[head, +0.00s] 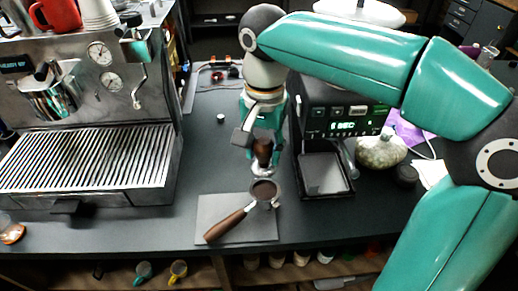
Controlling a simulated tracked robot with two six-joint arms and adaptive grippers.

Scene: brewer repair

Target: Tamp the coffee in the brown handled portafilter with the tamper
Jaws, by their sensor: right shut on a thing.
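The portafilter (264,191) lies on a grey mat near the counter's front edge. Its basket shows dark coffee, and its brown handle (226,226) points toward the front left. My right gripper (258,138) is shut on the tamper (263,152), which has a dark brown handle and a metal base (263,170). The tamper is upright just behind the basket in the picture, its base apparently a little above it; the exact gap cannot be told. The fingers are partly hidden by the arm and tamper. My left gripper is not in view.
A steel espresso machine (95,100) with a ribbed drip tray (90,158) stands at left, with cups on top. A black grinder (325,135) with a digital display stands close to the right of my gripper. The grey mat (215,208) has bare room around the portafilter.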

